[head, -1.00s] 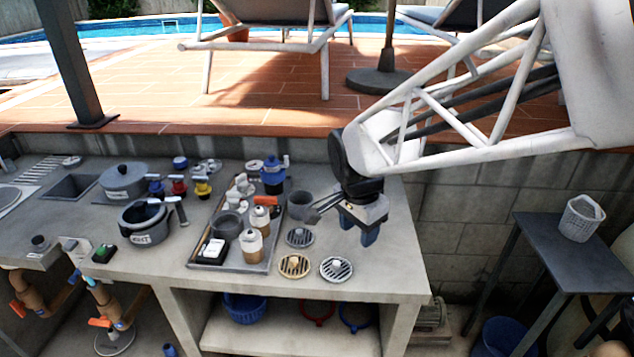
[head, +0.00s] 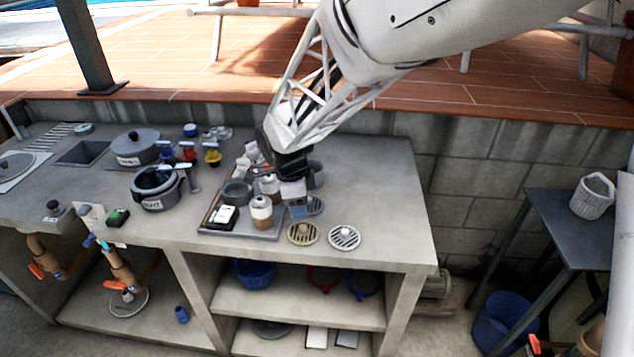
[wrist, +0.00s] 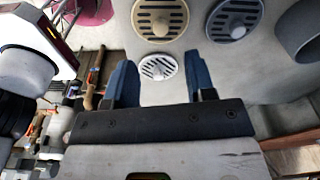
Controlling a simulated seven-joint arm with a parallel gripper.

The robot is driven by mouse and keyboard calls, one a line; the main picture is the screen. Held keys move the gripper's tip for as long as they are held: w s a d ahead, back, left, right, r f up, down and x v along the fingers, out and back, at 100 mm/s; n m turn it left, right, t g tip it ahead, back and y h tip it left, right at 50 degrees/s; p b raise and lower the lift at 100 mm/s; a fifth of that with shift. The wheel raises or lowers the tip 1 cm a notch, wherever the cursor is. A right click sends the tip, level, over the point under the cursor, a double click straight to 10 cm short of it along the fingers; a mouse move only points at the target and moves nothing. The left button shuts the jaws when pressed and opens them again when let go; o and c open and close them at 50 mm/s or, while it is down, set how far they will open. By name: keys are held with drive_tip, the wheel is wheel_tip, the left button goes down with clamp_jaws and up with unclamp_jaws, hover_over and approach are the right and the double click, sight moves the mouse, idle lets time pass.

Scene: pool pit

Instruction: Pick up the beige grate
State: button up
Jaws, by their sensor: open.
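The beige grate (head: 304,233) lies flat on the counter near its front edge, a round slotted disc with a central knob. It also shows at the top of the wrist view (wrist: 160,18). A white grate (head: 344,237) lies to its right, and a dark grey grate (head: 316,206) lies behind it. My gripper (head: 298,211) is open and empty, its blue fingers just behind the beige grate in the head view and apparently above the counter. In the wrist view, the white grate (wrist: 158,67) appears between the open fingers, with the beige grate beyond the tips.
A tray (head: 262,236) with bottles, a bowl and a white-topped box stands close to the left of my gripper. A grey pot (wrist: 300,30) is beside the grey grate. Cooking pots (head: 158,188) stand further left. The counter's right part (head: 385,190) is clear.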

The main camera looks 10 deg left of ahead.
sight(303, 226)
drive_tip(key=shift+f, duration=0.1)
drive_tip(key=shift+d+f, duration=0.15)
drive_tip(key=shift+f, duration=1)
drive_tip(key=shift+f, duration=0.1)
drive_tip(key=shift+w+d+f, duration=0.1)
drive_tip(key=shift+d+f, duration=0.05)
drive_tip(key=shift+f, duration=1.1)
drive_tip(key=shift+w+d+f, duration=0.1)
drive_tip(key=shift+f, duration=1.15)
drive_tip(key=shift+c, duration=0.5)
clamp_jaws()
